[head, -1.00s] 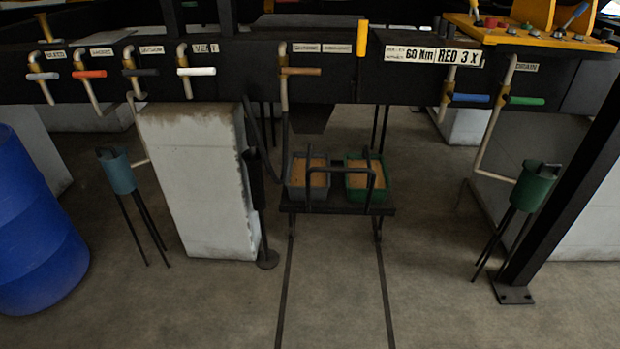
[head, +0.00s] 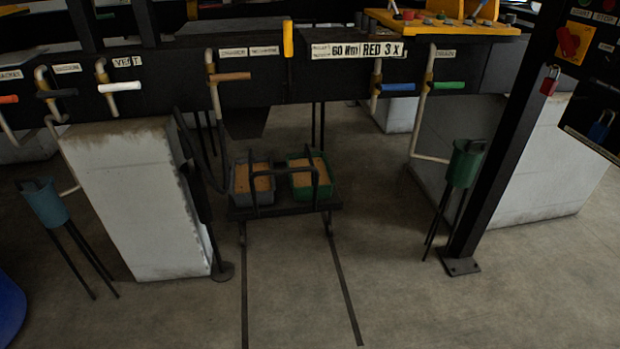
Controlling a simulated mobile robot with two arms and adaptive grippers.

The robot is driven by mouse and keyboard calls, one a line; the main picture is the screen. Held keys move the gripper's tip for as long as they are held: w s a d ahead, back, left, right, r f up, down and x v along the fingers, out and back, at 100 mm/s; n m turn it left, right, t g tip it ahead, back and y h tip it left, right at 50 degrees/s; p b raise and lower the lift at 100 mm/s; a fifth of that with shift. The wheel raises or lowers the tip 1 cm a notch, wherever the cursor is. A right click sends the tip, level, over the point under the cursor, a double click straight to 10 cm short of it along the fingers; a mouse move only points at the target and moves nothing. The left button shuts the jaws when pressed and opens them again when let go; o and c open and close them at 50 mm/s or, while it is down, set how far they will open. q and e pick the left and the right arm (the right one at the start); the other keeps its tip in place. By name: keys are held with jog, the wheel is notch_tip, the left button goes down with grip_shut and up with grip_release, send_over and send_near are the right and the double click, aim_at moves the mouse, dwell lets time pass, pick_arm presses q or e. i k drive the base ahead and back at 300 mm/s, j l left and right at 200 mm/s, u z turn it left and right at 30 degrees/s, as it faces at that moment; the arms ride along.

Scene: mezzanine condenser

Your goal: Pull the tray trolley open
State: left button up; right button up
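The tray trolley (head: 285,211) is a low dark frame under the black bench, at the back end of two floor rails (head: 345,290). It carries a grey tray (head: 240,188) on the left and a green tray (head: 326,189) on the right, both with a tan content. A dark bar handle (head: 283,172) stands up at its front, across the trays. Neither of my grippers shows in the head view.
A pale block (head: 140,205) and a dark post stand left of the trolley. A blue pot (head: 44,206) on legs is further left. A green pot (head: 464,165) on legs and a dark slanted column (head: 497,155) stand right. Valve handles line the black beam (head: 290,85) above. Floor along the rails is clear.

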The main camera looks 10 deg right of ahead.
aim_at(284, 204)
jog(key=i+j+z, duration=0.35)
jog(key=i, duration=0.2)
jog(key=i+j+z, duration=0.3)
jog(key=i+j, duration=0.1)
jog(key=i, duration=0.05)
